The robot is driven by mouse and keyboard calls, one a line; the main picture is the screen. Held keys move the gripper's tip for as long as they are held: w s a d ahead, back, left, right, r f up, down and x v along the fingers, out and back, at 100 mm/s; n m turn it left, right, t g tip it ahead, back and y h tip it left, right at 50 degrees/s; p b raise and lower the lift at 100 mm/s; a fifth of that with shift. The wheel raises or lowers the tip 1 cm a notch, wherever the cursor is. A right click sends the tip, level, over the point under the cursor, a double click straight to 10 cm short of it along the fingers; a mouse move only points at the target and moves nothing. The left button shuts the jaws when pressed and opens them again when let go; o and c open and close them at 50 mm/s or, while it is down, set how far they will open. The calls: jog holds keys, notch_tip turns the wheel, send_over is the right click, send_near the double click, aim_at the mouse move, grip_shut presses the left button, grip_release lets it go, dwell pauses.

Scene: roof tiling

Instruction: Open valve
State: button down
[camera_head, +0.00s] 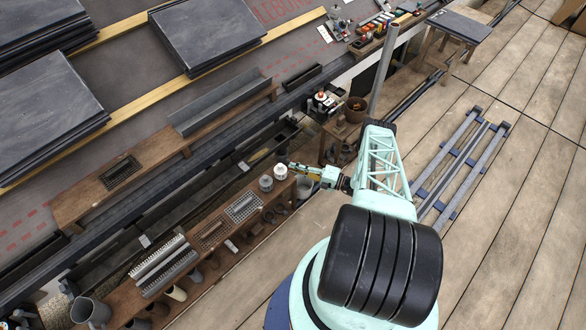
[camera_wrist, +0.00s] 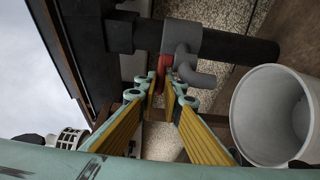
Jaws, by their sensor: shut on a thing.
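The valve shows in the wrist view as a grey tap (camera_wrist: 184,40) with a bent spout, mounted on a dark pipe (camera_wrist: 240,48). Its red handle (camera_wrist: 165,66) stands beside the tap body. My gripper (camera_wrist: 165,84), with mint fingers and yellow pads, is shut on the red handle at its fingertips. The fingertips hide part of the handle. In the head view my gripper (camera_head: 290,167) reaches left to the edge of the wooden bench; the valve is too small to make out there.
A white bucket (camera_wrist: 246,115) stands close to the right of my gripper in the wrist view. In the head view, pots (camera_head: 266,183) and racks (camera_head: 243,207) stand on the wooden bench. Dark slabs (camera_head: 205,32) lie on the roof behind.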

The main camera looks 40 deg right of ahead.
jog(key=shift+s+d+r+n+g+y, duration=0.1)
jog(key=shift+d+n+g+y, duration=0.05)
jog(key=shift+n+g+y, duration=0.55)
jog(key=c, duration=2.7)
grip_release()
jog(key=shift+c, duration=0.2)
jog(key=shift+s, duration=0.1)
jog(key=v, duration=0.7)
jog(key=shift+s+d, duration=0.25)
jog(key=shift+s, duration=0.05)
jog(key=shift+o, duration=0.5)
